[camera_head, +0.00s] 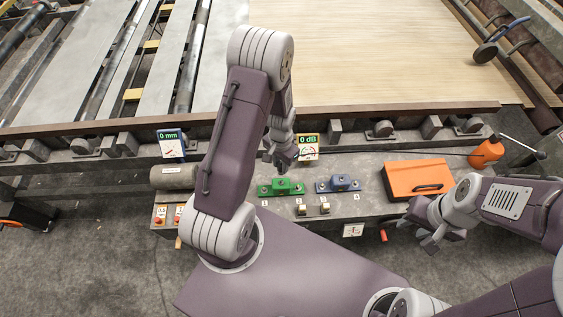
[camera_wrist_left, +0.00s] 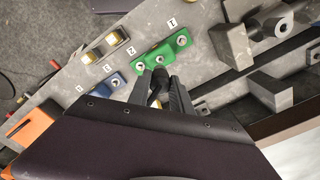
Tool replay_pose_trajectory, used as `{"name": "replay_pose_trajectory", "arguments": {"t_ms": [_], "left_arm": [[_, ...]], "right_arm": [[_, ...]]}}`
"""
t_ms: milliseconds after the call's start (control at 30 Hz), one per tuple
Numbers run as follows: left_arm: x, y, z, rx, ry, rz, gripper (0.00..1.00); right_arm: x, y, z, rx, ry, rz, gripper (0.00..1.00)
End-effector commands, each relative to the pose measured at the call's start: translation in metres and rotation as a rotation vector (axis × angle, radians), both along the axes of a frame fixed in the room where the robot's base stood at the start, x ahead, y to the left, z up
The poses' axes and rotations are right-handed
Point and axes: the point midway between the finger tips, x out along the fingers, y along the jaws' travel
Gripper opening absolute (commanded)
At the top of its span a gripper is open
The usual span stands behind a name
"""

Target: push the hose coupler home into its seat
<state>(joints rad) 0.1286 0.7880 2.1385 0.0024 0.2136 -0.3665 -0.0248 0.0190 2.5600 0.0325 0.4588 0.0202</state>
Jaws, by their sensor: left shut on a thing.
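My left gripper (camera_head: 281,164) is over the bench, just behind the green block (camera_head: 281,187) in the head view. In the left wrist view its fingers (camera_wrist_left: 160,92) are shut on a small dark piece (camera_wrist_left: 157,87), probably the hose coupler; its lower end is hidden. The green block (camera_wrist_left: 174,47) has round seats on top and lies just beyond the fingertips there. I cannot tell whether the held piece touches it. A blue block (camera_head: 338,184) with similar seats sits to the right. My right gripper (camera_head: 427,237) is apart and empty near the bench's front right, its fingers spread.
Two small brass-topped blocks (camera_head: 314,209) stand in front of the green and blue blocks. Gauges reading 0 mm (camera_head: 171,144) and 0 dB (camera_head: 308,146) stand behind. A grey cylinder (camera_head: 173,177) lies left.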

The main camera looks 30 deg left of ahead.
Motion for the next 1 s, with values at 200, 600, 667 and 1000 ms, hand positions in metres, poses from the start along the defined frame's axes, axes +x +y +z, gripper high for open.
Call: {"name": "replay_pose_trajectory", "arguments": {"t_ms": [200, 600, 667, 1000], "left_arm": [[0.0, 0.0, -0.025, 0.0, 0.0, 0.0, 0.0], [0.0, 0.0, -0.06, 0.0, 0.0, 0.0, 0.0], [0.0, 0.0, -0.06, 0.0, 0.0, 0.0, 0.0], [0.0, 0.0, -0.059, 0.0, 0.0, 0.0, 0.0]], "right_arm": [[0.0, 0.0, -0.023, 0.0, 0.0, 0.0, 0.36], [0.0, 0.0, -0.051, 0.0, 0.0, 0.0, 0.36], [0.0, 0.0, -0.051, 0.0, 0.0, 0.0, 0.36], [0.0, 0.0, -0.05, 0.0, 0.0, 0.0, 0.36]]}}
